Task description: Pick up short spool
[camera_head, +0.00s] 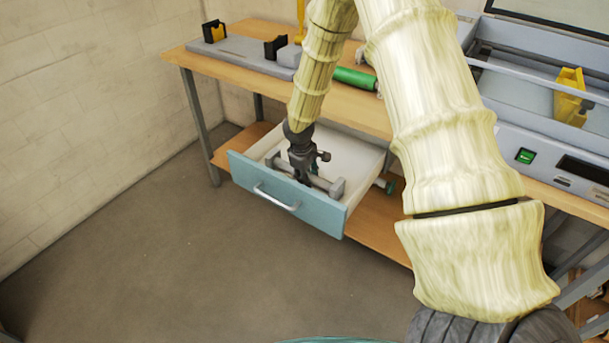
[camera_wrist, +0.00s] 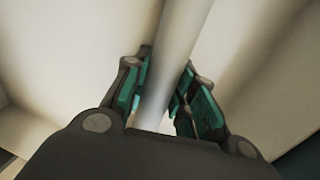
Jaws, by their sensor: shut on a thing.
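The short spool (camera_head: 334,187) is a grey bar with a blocky grey end, inside the open drawer (camera_head: 276,201) of the workbench. My gripper (camera_head: 301,176) reaches down into the drawer and is shut on the spool's bar. In the wrist view, the pale grey bar (camera_wrist: 170,65) runs between the green-padded fingers of my gripper (camera_wrist: 163,100). The gripper hides the middle of the spool. I cannot tell whether the spool rests on the drawer floor or is slightly raised.
The drawer has white inner walls and a blue front with a handle (camera_head: 277,196). A wooden bench top (camera_head: 240,75) lies above, with a green roll (camera_head: 355,78), a grey stand (camera_head: 243,55) and the laminator (camera_head: 560,158) with a yellow bracket (camera_head: 571,97). The floor in front is clear.

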